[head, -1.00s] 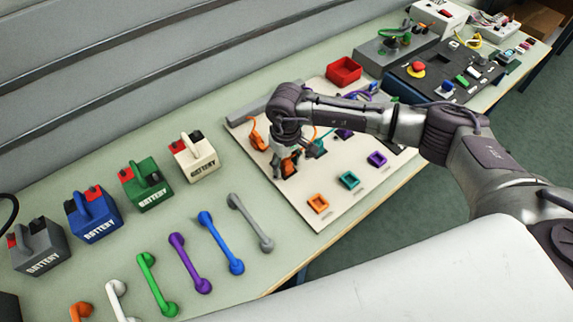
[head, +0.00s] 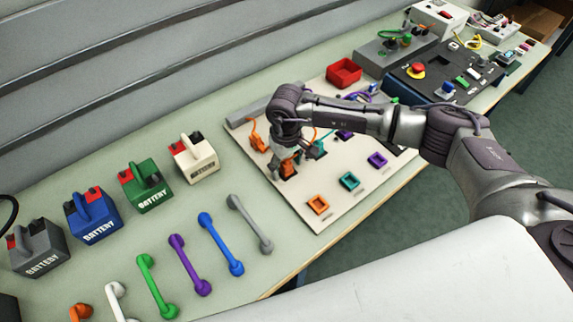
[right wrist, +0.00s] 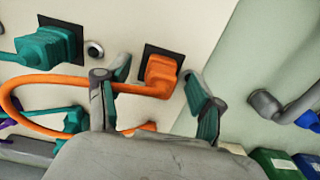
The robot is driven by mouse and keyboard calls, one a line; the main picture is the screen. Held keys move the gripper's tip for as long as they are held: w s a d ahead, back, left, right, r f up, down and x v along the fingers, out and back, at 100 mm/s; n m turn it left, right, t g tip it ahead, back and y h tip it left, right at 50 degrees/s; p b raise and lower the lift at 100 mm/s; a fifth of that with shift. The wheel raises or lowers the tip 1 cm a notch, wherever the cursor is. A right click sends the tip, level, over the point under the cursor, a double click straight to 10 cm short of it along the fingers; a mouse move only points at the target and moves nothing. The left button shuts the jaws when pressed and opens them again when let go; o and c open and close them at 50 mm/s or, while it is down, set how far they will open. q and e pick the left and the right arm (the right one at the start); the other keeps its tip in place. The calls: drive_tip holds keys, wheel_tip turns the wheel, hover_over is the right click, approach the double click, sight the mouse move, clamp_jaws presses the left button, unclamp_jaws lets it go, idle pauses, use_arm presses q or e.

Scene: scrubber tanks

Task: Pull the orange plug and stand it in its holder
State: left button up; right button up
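The orange plug (head: 288,169) sits at a black socket on the pale board (head: 290,201). In the right wrist view the plug (right wrist: 161,73) stands at its dark square socket, with its orange cable looping left. My right gripper (head: 285,161) is over the plug from above. In the right wrist view its two fingers (right wrist: 158,80) are spread on either side of the plug, with gaps showing. The orange square holder (head: 319,204) is empty, near the board's front corner. My left gripper is not in view.
A teal holder (head: 349,181) and a purple holder (head: 377,160) line the board's front edge. A teal plug (right wrist: 45,47) is beside the orange one. A red bin (head: 344,72) stands behind. Colored handles and batteries (head: 195,160) are left of the board.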

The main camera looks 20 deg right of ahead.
sight(286, 163)
drive_tip(key=shift+o, duration=0.8)
drive_tip(key=shift+r, duration=0.1)
wheel_tip(286, 163, up, 12)
idle(0.4)
